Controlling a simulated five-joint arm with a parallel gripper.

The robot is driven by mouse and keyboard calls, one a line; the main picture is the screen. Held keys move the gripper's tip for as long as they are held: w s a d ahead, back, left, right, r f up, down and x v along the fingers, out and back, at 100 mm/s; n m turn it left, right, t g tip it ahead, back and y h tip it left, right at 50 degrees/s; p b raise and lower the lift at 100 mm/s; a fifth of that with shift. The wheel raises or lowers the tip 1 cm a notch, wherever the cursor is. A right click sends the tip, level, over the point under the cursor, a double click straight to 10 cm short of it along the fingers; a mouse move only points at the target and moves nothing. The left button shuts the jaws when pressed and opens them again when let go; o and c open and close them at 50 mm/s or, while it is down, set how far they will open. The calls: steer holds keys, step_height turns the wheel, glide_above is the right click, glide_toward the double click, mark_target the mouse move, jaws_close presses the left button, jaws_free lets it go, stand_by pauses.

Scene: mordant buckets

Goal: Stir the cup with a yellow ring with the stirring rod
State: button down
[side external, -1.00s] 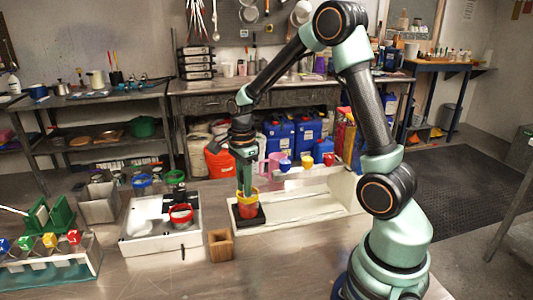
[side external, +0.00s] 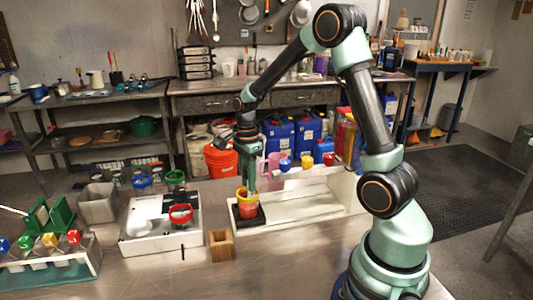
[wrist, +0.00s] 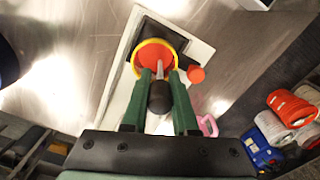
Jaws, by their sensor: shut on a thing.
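The cup with a yellow ring (side external: 247,207) is red-orange and stands upright on a black block (side external: 260,218) at the left end of a white tray. In the wrist view the cup (wrist: 144,63) shows from above, its yellow rim around an orange inside. My gripper (side external: 249,184) is just above the cup. In the wrist view its green fingers (wrist: 158,95) are shut on the dark handle of the stirring rod (wrist: 159,98). The rod's thin grey end lies over the cup's mouth in that view. How deep it reaches is hidden.
The white tray (side external: 318,208) is mostly bare to the right. A wooden block (side external: 221,245) stands in front. A white box (side external: 135,240) with a red-rimmed cup (side external: 181,214) is at left.

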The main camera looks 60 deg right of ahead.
steer(key=shift+s+a, duration=0.25)
steer(key=shift+a, duration=0.35)
stand_by(1.1)
step_height(320, 180, up, 8)
steer(key=shift+f, duration=0.25)
stand_by(1.1)
stand_by(2.2)
step_height(320, 180, up, 3)
stand_by(0.5)
